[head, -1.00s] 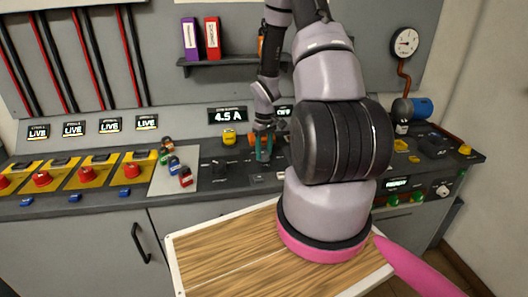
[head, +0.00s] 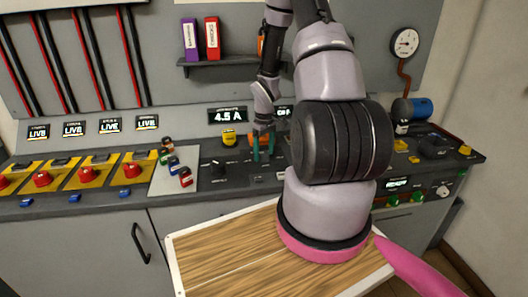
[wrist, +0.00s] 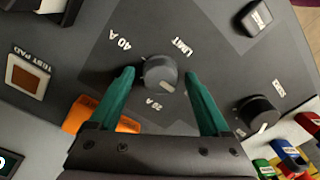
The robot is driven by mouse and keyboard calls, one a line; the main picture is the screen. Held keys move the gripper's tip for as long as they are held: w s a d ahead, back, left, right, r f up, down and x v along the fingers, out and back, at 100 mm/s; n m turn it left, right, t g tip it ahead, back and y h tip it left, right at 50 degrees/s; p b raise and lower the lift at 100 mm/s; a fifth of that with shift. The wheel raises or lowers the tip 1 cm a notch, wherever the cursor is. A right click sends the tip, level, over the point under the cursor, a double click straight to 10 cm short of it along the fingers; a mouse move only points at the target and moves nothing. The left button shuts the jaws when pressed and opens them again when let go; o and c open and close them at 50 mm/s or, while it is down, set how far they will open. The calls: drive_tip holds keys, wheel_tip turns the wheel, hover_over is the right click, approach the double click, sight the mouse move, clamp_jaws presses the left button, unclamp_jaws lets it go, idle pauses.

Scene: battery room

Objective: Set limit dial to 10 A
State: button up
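The limit dial (wrist: 159,72) is a dark round knob on the black panel in the wrist view. The word LIMIT is printed above right of it, "40 A" at upper left, and a smaller mark, hard to read, below. A pale mark shows on the knob's lower right edge. My gripper (wrist: 161,98) is open, with one teal finger on each side of the dial and gaps between. In the head view, my gripper (head: 263,147) is over the bench panel and the dial there cannot be made out. A display (head: 228,116) reads 4.5 A.
A second knob (wrist: 257,113) is right of my gripper in the wrist view, near red, blue and green blocks. An orange object (wrist: 98,115) lies close by the left finger. A test pad (wrist: 28,76) is at far left. My arm hides part of the bench.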

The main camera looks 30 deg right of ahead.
drive_tip(key=shift+r, duration=0.1)
wheel_tip(320, 180, up, 11)
drive_tip(key=shift+d+f, duration=0.15)
drive_tip(key=shift+f, duration=0.05)
idle(0.6)
wheel_tip(320, 180, up, 10)
drive_tip(key=m+t, duration=0.2)
hover_over(265, 152)
drive_tip(key=s+a, duration=0.1)
drive_tip(key=a, duration=0.2)
drive_tip(key=s+a+r+m+t, duration=0.1)
drive_tip(key=s+a+r, duration=0.1)
drive_tip(key=r, duration=0.3)
drive_tip(key=s+a+r+m, duration=0.1)
drive_tip(key=s+r, duration=0.2)
drive_tip(key=r, duration=0.2)
drive_tip(key=s+a+r+m+t, duration=0.2)
drive_tip(key=s+a+r, duration=0.2)
drive_tip(key=s+r, duration=0.2)
drive_tip(key=s+a+r+m+t+y, duration=0.1)
drive_tip(key=s+a+r+m+t, duration=0.1)
drive_tip(key=s+a+r, duration=0.2)
drive_tip(key=s+r, duration=0.2)
drive_tip(key=s, duration=0.1)
drive_tip(key=shift+s+y, duration=0.3)
drive_tip(key=shift+s, duration=0.1)
